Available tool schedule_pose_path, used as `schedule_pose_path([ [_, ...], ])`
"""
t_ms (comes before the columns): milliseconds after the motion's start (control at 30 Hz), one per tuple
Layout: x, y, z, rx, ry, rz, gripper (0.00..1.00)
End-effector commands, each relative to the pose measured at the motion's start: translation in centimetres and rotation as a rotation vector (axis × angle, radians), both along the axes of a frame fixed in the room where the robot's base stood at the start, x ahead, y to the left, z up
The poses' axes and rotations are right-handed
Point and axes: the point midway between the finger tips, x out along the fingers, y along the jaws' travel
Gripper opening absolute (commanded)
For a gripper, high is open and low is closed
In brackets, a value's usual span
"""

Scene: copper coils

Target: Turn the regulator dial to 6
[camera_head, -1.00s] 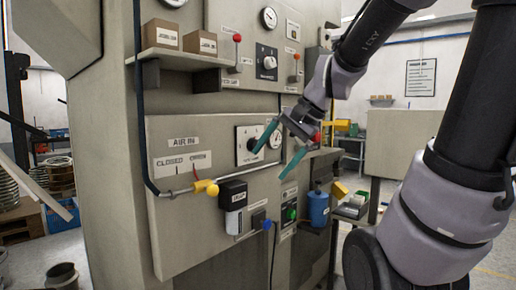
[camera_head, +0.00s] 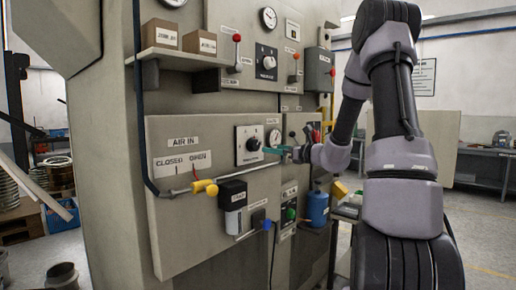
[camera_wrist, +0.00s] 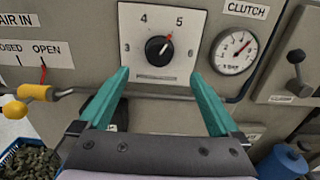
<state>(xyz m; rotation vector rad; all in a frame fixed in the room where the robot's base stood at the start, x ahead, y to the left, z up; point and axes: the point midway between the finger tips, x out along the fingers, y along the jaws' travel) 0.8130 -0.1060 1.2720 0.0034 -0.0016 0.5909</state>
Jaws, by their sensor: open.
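The regulator dial is a round black knob (camera_wrist: 157,50) on a white plate (camera_wrist: 135,65) marked 3, 4, 5 and 6. Its red-tipped pointer aims up and right, toward the 5. In the head view the knob (camera_head: 253,144) sits on the panel right of the AIR IN label. In the head view the gripper (camera_head: 276,151) is just right of the dial, facing the panel.
A pressure gauge (camera_wrist: 236,51) is right of the dial. A yellow-handled air valve (camera_wrist: 35,93) on a pipe is at left, and a black-knobbed lever (camera_wrist: 295,70) at right. A shelf with boxes (camera_head: 159,34) is above. A blue container (camera_head: 318,208) stands below.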

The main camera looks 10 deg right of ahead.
Motion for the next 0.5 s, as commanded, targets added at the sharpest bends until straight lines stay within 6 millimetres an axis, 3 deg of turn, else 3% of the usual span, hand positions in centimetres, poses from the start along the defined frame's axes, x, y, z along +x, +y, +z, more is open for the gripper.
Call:
schedule_pose_path([
  [300, 4.9, 3.5, 0.0, -0.001, 0.0, 0.005, 0.98],
  [500, 7.0, 4.8, 0.0, -0.003, 0.001, 0.003, 0.98],
])
